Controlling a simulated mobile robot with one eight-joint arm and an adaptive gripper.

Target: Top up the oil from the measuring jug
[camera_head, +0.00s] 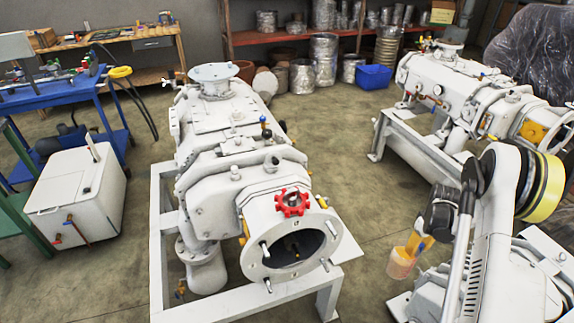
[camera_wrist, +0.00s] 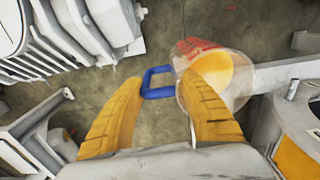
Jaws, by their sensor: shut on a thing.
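The measuring jug (camera_wrist: 222,75) is clear, with red markings, a blue handle (camera_wrist: 158,82) and orange-yellow oil inside. My gripper (camera_wrist: 163,84) has its yellow ribbed fingers on either side of the blue handle and is shut on it. In the head view the jug (camera_head: 401,264) hangs below my gripper (camera_head: 417,244), above the floor at lower right. The big white screw pump (camera_head: 225,145) stands on a white frame at the centre, left of the jug. A red handwheel (camera_head: 292,203) sits above its round open flange (camera_head: 290,245). I cannot make out an oil filler for certain.
A second white pump (camera_head: 450,90) stands at the back right. A white box unit (camera_head: 75,190) and a blue trolley (camera_head: 60,100) are at left. Shelves with metal cans and a blue bin (camera_head: 374,77) line the back. Bare floor lies between the two pumps.

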